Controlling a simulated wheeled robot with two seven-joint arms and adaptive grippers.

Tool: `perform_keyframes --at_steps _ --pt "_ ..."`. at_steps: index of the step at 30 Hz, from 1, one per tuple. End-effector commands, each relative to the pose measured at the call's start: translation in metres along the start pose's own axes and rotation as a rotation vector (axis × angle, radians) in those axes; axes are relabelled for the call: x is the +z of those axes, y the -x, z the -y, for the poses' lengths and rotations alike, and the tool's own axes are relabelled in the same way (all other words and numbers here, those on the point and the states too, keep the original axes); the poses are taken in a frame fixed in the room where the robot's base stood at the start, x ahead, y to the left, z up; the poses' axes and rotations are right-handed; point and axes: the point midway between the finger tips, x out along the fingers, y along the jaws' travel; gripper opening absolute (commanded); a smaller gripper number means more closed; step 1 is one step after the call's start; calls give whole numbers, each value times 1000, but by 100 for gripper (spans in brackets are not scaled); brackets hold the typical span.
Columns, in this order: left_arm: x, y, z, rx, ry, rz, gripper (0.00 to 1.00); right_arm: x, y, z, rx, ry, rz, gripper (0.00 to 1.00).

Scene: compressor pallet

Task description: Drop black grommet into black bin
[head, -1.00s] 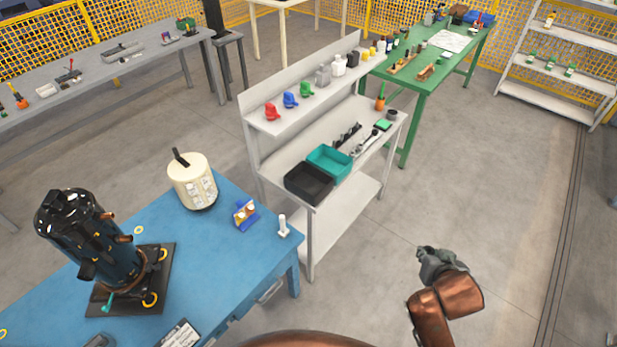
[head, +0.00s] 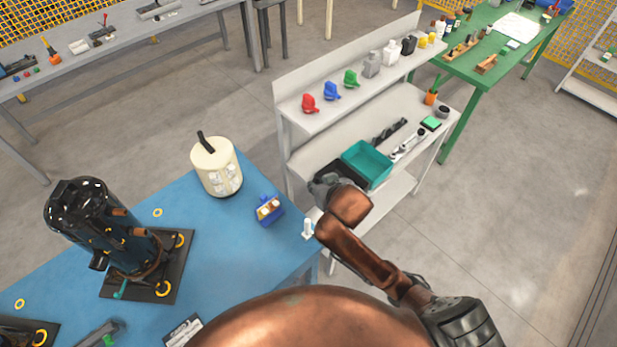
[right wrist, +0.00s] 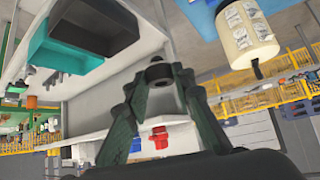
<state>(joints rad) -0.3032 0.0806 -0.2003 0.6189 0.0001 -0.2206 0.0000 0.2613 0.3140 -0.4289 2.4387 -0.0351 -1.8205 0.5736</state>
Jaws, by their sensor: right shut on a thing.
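My right gripper (head: 334,186) is in front of and partly over the black bin (head: 345,168) on the grey shelf bench, hiding much of it in the head view. In the right wrist view its fingers (right wrist: 158,78) are shut on a small black grommet (right wrist: 158,72) held at the fingertips. The black bin also shows in the right wrist view (right wrist: 105,25), at the upper left, apart from the grommet. The bin's inside is hard to make out. My left gripper is in neither view.
A teal bin (head: 367,163) stands right beside the black bin. Red, blue and green items line the upper shelf (head: 300,123). The blue table (head: 215,255) at the left holds a cream canister (head: 216,168) and a dark compressor (head: 100,230). Open floor lies to the right.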

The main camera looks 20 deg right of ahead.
Motion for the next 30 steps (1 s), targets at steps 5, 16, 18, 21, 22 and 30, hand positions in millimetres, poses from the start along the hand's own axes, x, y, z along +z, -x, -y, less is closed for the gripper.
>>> perform_keyframes --at_steps 5,16,18,21,22,30 --pt "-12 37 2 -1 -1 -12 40 -18 -26 -7 -14 56 11 0" --pt "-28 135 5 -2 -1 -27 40 -6 -117 -92 -90 118 29 0" --pt "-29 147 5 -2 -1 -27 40 2 -124 -115 -94 111 25 0" --pt "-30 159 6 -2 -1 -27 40 10 -131 -142 -96 101 15 0" --pt "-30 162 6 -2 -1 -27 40 12 -132 -148 -97 98 12 0" --pt "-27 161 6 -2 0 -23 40 22 -140 -168 -97 88 0 0"
